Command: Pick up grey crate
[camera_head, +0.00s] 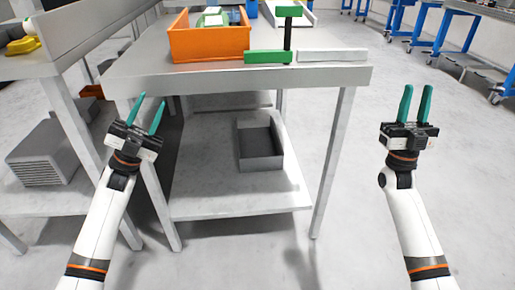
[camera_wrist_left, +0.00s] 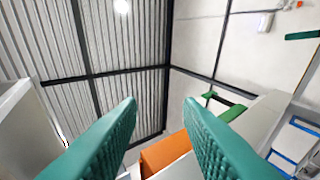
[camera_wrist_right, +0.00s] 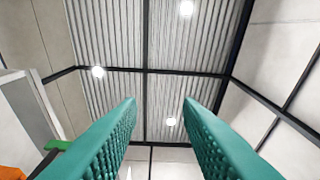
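The grey crate (camera_head: 260,162) is an open box on the lower shelf of the white table, right of the shelf's middle. It looks empty. My left gripper (camera_head: 149,113) is open and empty, in front of the table's left leg and left of the crate. My right gripper (camera_head: 416,104) is open and empty, over the floor to the right of the table. Neither gripper touches the crate. The wrist views show the green fingers of the left (camera_wrist_left: 160,125) and right (camera_wrist_right: 160,125) grippers apart, with nothing between them. The crate is not in the wrist views.
The table top (camera_head: 120,68) hangs over the lower shelf (camera_head: 200,205), with legs at its corners. An orange bin (camera_head: 210,45) and a green-and-black stand (camera_head: 268,57) are on top. Another grey box (camera_head: 42,160) sits on the left table's shelf. The floor (camera_head: 460,200) at right is clear.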

